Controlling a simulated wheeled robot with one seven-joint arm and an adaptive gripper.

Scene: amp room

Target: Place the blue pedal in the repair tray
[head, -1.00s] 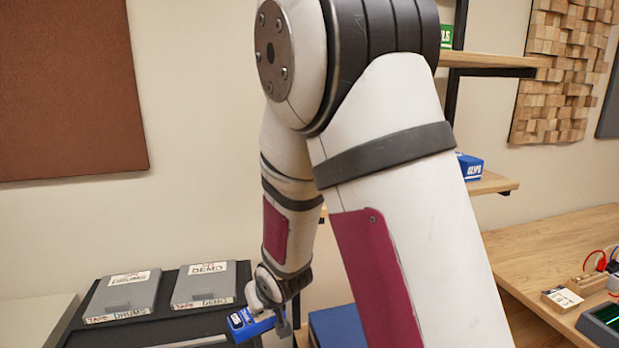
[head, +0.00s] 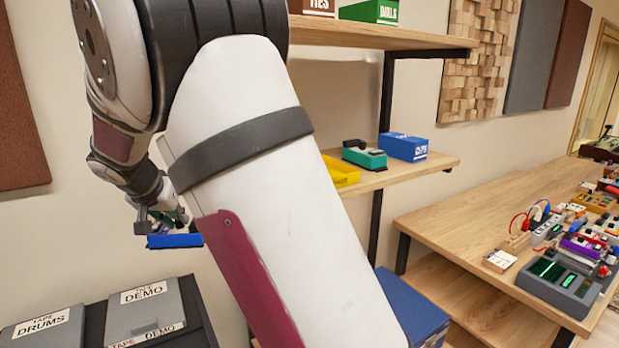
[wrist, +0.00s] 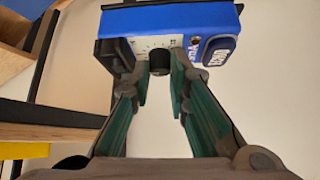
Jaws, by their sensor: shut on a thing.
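The blue pedal (head: 174,240) is held in my gripper (head: 168,216), raised above the dark cart with the tape boxes in the head view. In the wrist view the blue pedal (wrist: 218,20) fills the top, showing a black knob, a white panel and a dark footswitch. The fingers of my gripper (wrist: 160,75) are shut on it at the knob side. A yellow tray (head: 341,170) stands on the middle shelf, partly hidden by my arm. I cannot tell if it is the repair tray.
Tape boxes (head: 145,308) lie at lower left. A crowded workbench (head: 470,215) is at right.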

